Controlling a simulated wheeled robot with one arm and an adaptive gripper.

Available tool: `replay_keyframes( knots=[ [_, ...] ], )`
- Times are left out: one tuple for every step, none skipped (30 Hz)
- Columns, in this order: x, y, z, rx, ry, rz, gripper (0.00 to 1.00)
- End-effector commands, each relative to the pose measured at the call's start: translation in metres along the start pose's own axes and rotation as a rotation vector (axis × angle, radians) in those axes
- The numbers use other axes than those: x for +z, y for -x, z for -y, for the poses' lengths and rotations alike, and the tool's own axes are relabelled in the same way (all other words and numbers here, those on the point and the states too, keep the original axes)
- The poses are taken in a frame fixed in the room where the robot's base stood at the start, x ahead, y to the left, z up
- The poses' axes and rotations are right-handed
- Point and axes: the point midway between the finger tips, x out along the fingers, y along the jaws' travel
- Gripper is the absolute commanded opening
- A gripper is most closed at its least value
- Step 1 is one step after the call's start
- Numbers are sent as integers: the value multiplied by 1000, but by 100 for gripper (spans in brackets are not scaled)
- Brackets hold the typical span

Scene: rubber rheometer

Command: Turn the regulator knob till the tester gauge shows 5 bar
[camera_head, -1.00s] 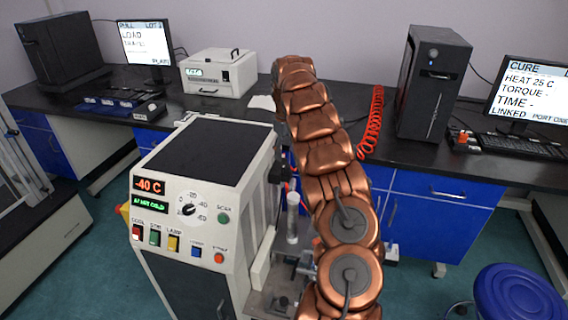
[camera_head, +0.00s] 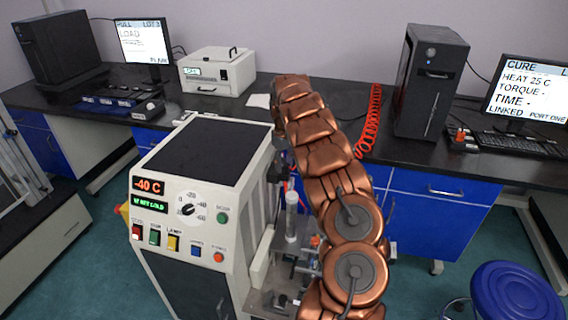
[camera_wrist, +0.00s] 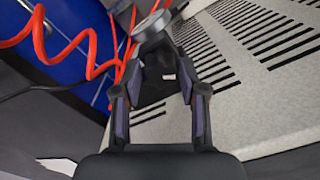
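In the wrist view my gripper (camera_wrist: 157,60) has its two fingers spread apart, with a dark block-like part (camera_wrist: 157,78) between and beyond them. This part looks like the regulator with its knob, but I cannot tell whether the fingers touch it. A silver round part (camera_wrist: 152,26), probably the gauge, sits just above it, tilted nearly edge-on; no reading is visible. In the head view my gripper, the regulator and the gauge are hidden behind my copper-coloured arm and the tester.
A white tester cabinet (camera_head: 205,205) with a -40 C display stands beside my arm. A red coiled hose (camera_head: 369,125) hangs at the bench and shows at left in the wrist view (camera_wrist: 60,45). A black computer tower (camera_head: 430,85) stands behind. A blue stool (camera_head: 515,293) is at lower right.

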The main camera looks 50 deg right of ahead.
Motion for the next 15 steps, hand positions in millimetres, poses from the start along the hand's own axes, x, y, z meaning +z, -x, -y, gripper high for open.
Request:
replay_keyframes(
  knots=[
    [0, 0, 0, 0, 0, 0, 34],
    [0, 0, 0, 0, 0, 0, 31],
    [0, 0, 0, 0, 0, 0, 26],
    [0, 0, 0, 0, 0, 0, 23],
    [0, 0, 0, 0, 0, 0, 20],
    [0, 0, 0, 0, 0, 0, 16],
    [0, 0, 0, 0, 0, 0, 13],
    [0, 0, 0, 0, 0, 0, 10],
    [0, 0, 0, 0, 0, 0, 6],
    [0, 0, 0, 0, 0, 0, 2],
    [0, 0, 0, 0, 0, 0, 0],
    [0, 0, 0, 0, 0, 0, 0],
    [0, 0, 0, 0, 0, 0, 0],
    [0, 0, 0, 0, -1, 0, 0],
    [-1, 0, 0, 1, -3, 0, 0]
  ],
)
